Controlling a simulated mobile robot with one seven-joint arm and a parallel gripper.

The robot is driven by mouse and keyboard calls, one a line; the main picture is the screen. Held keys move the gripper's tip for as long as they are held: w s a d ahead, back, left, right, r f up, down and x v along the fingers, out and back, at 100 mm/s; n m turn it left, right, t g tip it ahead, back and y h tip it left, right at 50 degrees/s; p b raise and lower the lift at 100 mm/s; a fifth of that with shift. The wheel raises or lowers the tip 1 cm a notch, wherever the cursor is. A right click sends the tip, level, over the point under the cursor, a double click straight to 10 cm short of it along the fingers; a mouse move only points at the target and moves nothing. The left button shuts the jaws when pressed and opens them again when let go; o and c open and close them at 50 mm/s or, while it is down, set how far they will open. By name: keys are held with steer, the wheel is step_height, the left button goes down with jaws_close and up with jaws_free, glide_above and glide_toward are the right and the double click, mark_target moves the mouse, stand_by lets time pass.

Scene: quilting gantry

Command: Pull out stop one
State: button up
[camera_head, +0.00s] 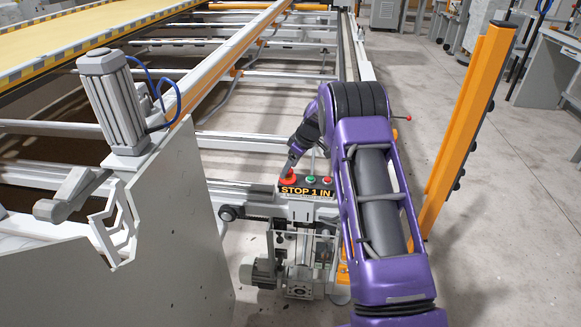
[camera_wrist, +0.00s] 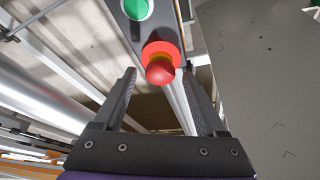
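Stop one is a red mushroom-shaped button with an orange-yellow collar (camera_wrist: 160,64), on a grey control box (camera_head: 318,186). A label (camera_head: 306,191) on the box reads "STOP 1 IN". In the head view the red button (camera_head: 288,178) is at the box's left end, partly covered by my gripper (camera_head: 291,162). In the wrist view my gripper (camera_wrist: 159,74) is open, its two dark fingers apart with the red knob between and just beyond their tips. Gaps show on both sides of the knob. I cannot tell the depth between fingertips and knob.
A green button (camera_wrist: 137,9) sits beside the stop on the same box; a smaller red one (camera_head: 327,181) is farther right. A grey machine panel (camera_head: 180,230) stands to the left. An orange post (camera_head: 465,130) rises right of my purple arm. Rails run behind.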

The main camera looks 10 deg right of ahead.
jaws_close()
steer(key=shift+r, duration=0.95)
steer(key=shift+o, duration=0.6)
jaws_free()
steer(key=v, duration=1.7)
steer(key=shift+r, duration=0.2)
